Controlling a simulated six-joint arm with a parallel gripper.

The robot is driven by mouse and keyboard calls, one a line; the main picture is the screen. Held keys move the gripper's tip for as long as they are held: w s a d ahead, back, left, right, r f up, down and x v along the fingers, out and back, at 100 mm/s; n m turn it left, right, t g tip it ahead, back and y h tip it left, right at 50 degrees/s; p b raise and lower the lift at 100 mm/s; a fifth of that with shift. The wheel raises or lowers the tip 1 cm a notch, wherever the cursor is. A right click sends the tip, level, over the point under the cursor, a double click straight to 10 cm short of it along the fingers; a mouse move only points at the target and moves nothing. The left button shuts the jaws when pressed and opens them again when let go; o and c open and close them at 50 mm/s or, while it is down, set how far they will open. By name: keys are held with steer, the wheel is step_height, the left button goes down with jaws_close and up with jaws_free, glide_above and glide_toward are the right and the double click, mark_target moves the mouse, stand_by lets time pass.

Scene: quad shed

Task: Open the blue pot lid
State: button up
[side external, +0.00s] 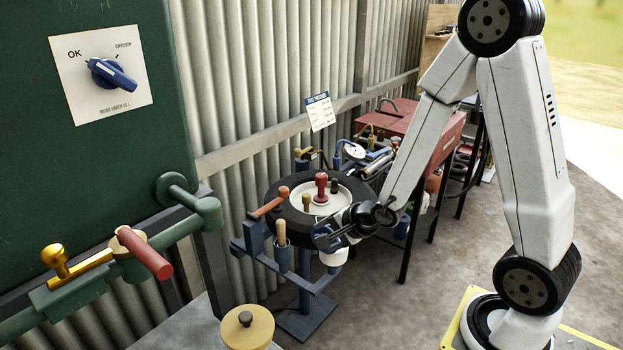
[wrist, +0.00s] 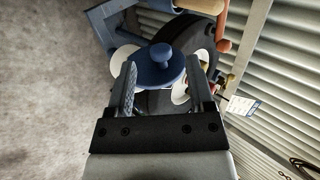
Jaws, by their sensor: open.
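The blue pot lid (wrist: 160,73) is round with a blue knob (wrist: 160,51) in its middle. In the wrist view it lies between my two fingers, apparently on a white pot, with the knob near the fingertip line. My gripper (wrist: 164,64) is open, one finger at each side of the lid; I cannot tell whether they touch it. In the side view my gripper (side external: 325,236) is at the front of the round stand, just above a white pot (side external: 335,257). The lid is not clearly visible there, mostly hidden by my gripper.
A black tyre on a stand (side external: 270,205) is close behind my gripper, with a red-knobbed post (side external: 321,188) and an orange handle (side external: 270,201). A yellow lidded pot (side external: 247,328) stands in front. A red bench (side external: 430,125) with tools is behind. Open floor lies below.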

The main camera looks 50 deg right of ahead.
step_height(320, 180, up, 7)
steer(key=shift+s+r, duration=0.15)
steer(key=shift+s, duration=0.05)
stand_by(0.6)
steer(key=c, duration=0.7)
steer(key=shift+w+r, duration=0.15)
steer(key=shift+w, duration=0.05)
jaws_close()
step_height(320, 180, up, 5)
steer(key=w+d+n+y, duration=0.2)
steer(key=w+n+y, duration=0.15)
steer(key=n, duration=0.85)
steer(key=s+d+n+g, duration=0.4)
steer(key=s+d+n, duration=0.1)
steer(key=shift+s+d+n+g+h, duration=0.15)
steer(key=shift+d+n+g+h, duration=0.15)
steer(key=shift+n+g+h, duration=0.1)
